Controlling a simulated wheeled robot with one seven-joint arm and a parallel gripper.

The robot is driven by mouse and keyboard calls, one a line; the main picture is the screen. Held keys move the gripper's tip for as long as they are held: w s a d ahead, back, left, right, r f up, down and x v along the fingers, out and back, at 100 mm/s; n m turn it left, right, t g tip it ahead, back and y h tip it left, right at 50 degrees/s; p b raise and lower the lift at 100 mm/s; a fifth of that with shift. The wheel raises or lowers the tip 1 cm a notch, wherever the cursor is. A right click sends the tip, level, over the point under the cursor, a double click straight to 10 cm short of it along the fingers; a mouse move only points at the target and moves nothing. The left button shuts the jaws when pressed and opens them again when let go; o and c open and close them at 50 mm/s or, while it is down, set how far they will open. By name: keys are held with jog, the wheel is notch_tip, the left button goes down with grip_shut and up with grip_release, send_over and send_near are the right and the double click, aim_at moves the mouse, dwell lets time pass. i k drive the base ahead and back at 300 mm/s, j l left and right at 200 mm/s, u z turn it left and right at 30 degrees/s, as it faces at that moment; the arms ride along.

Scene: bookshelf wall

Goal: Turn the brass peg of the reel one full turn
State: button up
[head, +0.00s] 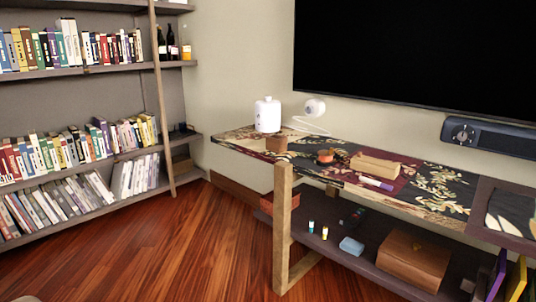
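A small orange-red round object (326,157) with a dark part sits on the patterned top of the long table (438,177), just left of a light wooden block-like box. It may be the reel. It is too small to make out a brass peg or how the peg is turned. My gripper is not in view.
On the tabletop are a white jar (267,115), a white lamp-like object (314,107), a wooden box (376,164) and a purple-and-white marker (376,184). The lower shelf holds a brown box (413,259). A bookshelf (87,74) stands left; the wooden floor (170,255) between is clear.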

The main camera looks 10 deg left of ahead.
aim_at(323, 156)
jog(key=u, duration=0.15)
jog(key=i+j+z, duration=0.2)
jog(key=z, duration=0.3)
jog(key=i+j+z, duration=0.3)
jog(key=z, duration=0.2)
